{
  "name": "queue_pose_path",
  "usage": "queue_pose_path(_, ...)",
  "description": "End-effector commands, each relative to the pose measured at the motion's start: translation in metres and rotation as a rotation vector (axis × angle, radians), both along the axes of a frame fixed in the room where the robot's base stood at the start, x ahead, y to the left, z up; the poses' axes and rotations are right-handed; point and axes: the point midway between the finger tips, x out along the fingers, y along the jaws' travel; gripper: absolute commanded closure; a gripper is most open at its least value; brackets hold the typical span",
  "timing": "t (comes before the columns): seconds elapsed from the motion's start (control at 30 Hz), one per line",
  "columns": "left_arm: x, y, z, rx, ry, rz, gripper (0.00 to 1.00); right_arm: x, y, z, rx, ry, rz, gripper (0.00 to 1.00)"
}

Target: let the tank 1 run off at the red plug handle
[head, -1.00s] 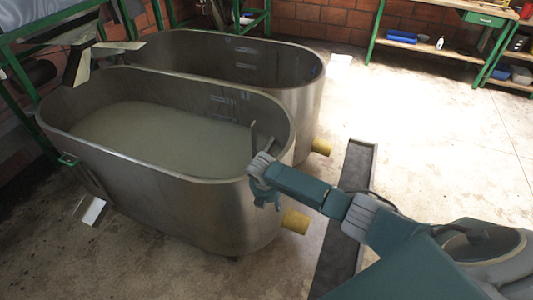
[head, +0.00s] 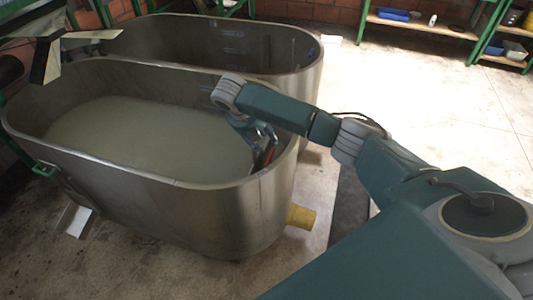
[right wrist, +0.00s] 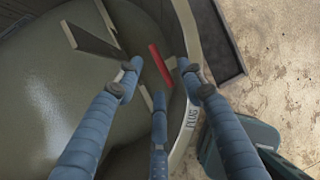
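The near oval steel tank (head: 150,195) holds cloudy greenish liquid (head: 150,135); I take it for tank 1, as its rim label (right wrist: 190,127) is too small to read surely. A red plug handle (head: 270,155) stands inside its right end, partly hidden by my gripper. My right gripper (head: 258,138) is over that end. In the right wrist view its blue fingers (right wrist: 160,80) are spread open, with the red handle (right wrist: 160,66) showing between their tips. I cannot tell whether any finger touches it. My left gripper is out of view.
A yellow outlet (head: 301,217) sticks out low on the near tank's right end. A second steel tank (head: 308,88) stands close behind. A dark floor strip (head: 347,215) lies to the right. Open floor (head: 430,110) stretches toward green-framed shelves (head: 425,30).

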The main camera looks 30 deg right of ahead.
Motion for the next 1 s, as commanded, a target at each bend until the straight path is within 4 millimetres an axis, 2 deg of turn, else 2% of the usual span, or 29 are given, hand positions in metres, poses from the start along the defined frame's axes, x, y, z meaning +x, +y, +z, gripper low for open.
queue_pose_path(0.03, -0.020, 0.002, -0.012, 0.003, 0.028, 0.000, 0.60, 0.000, 0.000, -0.010, 0.001, -0.001, 0.000, 0.61)
queue_pose_path(0.1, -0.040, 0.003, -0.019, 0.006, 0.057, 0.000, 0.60, 0.000, 0.000, -0.016, 0.000, 0.000, 0.000, 0.61)
queue_pose_path(0.2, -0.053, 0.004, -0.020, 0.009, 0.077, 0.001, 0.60, 0.001, -0.002, -0.021, 0.000, 0.001, -0.001, 0.61)
queue_pose_path(0.37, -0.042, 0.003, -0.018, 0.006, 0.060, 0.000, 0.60, 0.002, -0.011, -0.040, 0.000, 0.003, -0.002, 0.61)
queue_pose_path(0.5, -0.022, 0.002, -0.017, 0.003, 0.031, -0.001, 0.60, 0.005, -0.023, -0.065, -0.001, 0.003, -0.003, 0.61)
queue_pose_path(0.6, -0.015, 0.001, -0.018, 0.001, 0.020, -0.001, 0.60, 0.008, -0.030, -0.082, 0.000, 0.002, -0.003, 0.61)
queue_pose_path(0.8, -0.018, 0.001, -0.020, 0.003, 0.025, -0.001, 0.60, 0.012, -0.040, -0.105, 0.000, 0.000, 0.000, 0.61)
queue_pose_path(1.0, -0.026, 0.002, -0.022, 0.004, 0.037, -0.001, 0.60, 0.013, -0.044, -0.113, 0.001, -0.001, 0.000, 0.61)
